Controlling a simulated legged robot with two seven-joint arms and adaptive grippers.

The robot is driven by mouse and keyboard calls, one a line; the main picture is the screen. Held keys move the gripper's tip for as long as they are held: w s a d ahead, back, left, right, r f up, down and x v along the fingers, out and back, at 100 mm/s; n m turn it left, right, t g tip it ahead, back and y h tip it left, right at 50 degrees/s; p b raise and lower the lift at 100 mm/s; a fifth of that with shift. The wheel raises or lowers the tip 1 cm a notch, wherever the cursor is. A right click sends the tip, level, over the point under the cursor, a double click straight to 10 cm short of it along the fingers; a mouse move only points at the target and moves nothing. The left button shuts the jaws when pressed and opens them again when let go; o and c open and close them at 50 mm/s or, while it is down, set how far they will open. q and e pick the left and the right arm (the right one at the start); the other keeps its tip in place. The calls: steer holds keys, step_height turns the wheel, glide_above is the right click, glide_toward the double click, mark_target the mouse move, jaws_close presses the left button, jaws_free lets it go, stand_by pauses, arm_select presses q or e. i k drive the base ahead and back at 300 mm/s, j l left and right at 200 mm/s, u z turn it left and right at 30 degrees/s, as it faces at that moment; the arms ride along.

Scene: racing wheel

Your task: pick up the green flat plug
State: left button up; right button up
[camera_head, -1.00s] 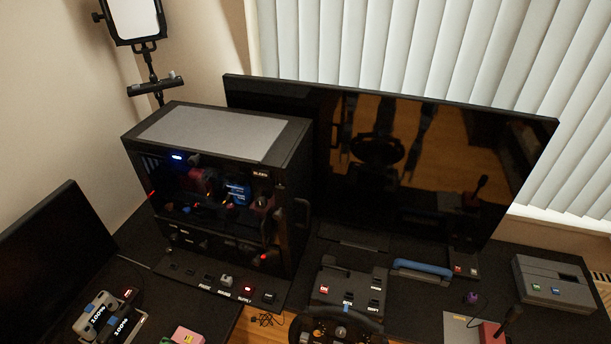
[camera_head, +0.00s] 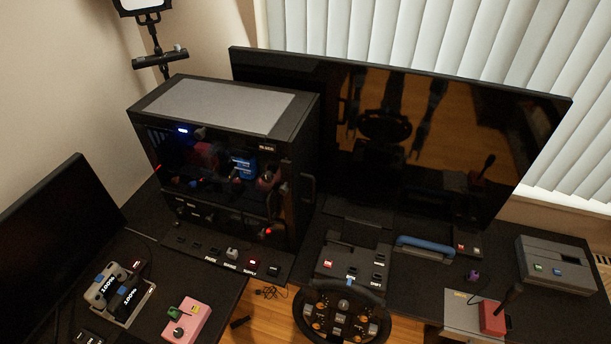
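Neither of my grippers is in view.
A black PC case (camera_head: 215,160) stands left of a large dark monitor (camera_head: 420,150). A steering wheel (camera_head: 342,318) is at the bottom centre. A pink box (camera_head: 187,321), a controller dock (camera_head: 120,295) and a red shifter base (camera_head: 492,317) sit around it.

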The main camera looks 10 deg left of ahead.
mark_target(174, 314)
steer(key=u, duration=1.8)
steer(key=z, duration=0.25)
